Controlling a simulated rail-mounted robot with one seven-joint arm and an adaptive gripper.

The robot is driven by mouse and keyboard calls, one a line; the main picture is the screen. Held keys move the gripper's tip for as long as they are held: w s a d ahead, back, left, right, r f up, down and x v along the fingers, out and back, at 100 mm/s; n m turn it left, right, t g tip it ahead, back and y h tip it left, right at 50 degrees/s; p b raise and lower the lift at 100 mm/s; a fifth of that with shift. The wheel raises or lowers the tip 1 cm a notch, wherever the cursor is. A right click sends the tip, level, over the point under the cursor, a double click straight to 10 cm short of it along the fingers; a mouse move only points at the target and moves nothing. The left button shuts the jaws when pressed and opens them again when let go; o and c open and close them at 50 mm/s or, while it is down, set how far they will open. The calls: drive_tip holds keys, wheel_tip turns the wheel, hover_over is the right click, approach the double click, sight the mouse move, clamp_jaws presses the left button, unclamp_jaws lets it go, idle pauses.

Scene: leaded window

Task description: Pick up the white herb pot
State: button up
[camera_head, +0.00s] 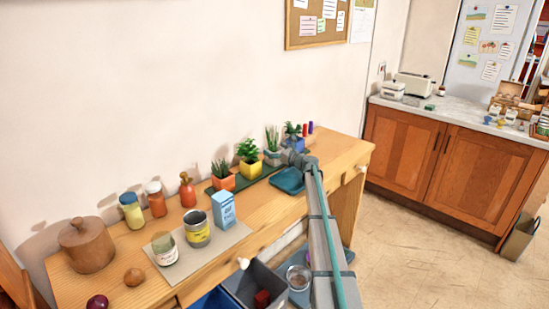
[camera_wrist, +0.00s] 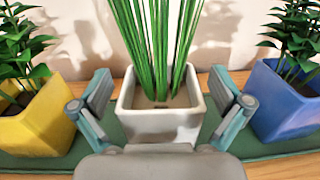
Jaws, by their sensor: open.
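The white herb pot (camera_wrist: 160,120) stands upright on a green mat, with tall thin green leaves. In the wrist view my gripper (camera_wrist: 165,104) is open, with one finger on each side of the pot. I cannot tell whether the fingers touch it. In the head view the white herb pot (camera_head: 272,158) is partly hidden by my gripper (camera_head: 290,157), which reaches in from the right.
A yellow pot (camera_wrist: 36,125) stands close on the left and a blue pot (camera_wrist: 286,100) close on the right. An orange pot (camera_head: 223,181) is farther left. A teal tray (camera_head: 287,181) lies in front on the wooden bench (camera_head: 254,208).

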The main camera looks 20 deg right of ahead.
drive_tip(key=c, duration=1.3)
drive_tip(key=shift+c, duration=0.9)
drive_tip(key=shift+r, duration=0.15)
